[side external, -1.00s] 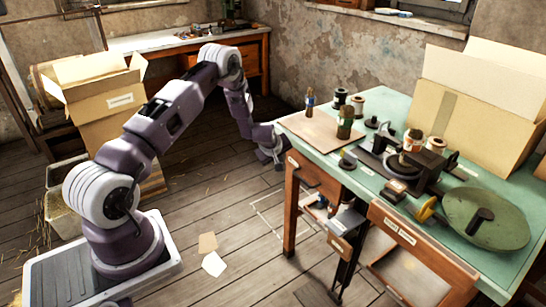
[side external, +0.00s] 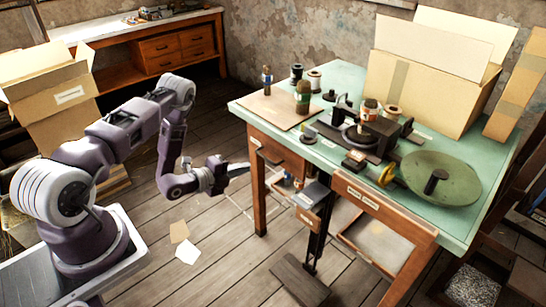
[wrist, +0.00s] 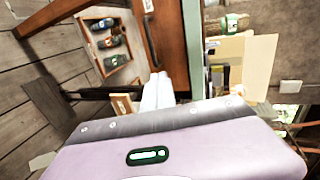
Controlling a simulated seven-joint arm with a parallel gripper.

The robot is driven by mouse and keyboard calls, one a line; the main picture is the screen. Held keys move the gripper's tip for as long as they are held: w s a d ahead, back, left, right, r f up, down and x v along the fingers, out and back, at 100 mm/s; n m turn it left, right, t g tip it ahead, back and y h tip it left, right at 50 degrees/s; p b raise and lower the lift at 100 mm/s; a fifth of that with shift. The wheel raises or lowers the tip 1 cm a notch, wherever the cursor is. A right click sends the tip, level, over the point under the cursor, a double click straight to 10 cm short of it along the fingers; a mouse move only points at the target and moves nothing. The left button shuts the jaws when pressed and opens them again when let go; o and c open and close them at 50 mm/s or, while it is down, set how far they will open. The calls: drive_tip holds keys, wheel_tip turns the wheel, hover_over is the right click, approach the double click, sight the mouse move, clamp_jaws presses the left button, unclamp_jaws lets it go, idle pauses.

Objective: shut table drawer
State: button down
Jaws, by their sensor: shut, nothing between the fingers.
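The green-topped table (side external: 345,80) has a brown front panel with a dark handle at its left (side external: 283,152). That panel also shows in the wrist view (wrist: 170,35). A second brown front with pale labels (side external: 385,208) is at the right. Below the left panel is an open wooden tray of bottles (wrist: 82,35). A pale open compartment (side external: 375,243) shows under the right front. I cannot tell which of these is the drawer. My gripper (side external: 241,170) is shut and empty, pointing right near the table's left leg; its pale fingers show in the wrist view (wrist: 157,92).
A grey metal box on a post (side external: 312,196) stands in front of the table. A handwheel press (side external: 365,132), round green disc (side external: 441,178) and open carton (side external: 425,85) are on the tabletop. Papers (side external: 187,251) lie on the floor. Floor between my base and the table is mostly clear.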

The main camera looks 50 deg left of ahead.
sight(281, 155)
drive_tip(key=x, duration=0.8)
drive_tip(key=r+x, duration=0.1)
drive_tip(key=x, duration=0.4)
drive_tip(key=shift+w+r, duration=0.1)
drive_tip(key=shift+w, duration=0.45)
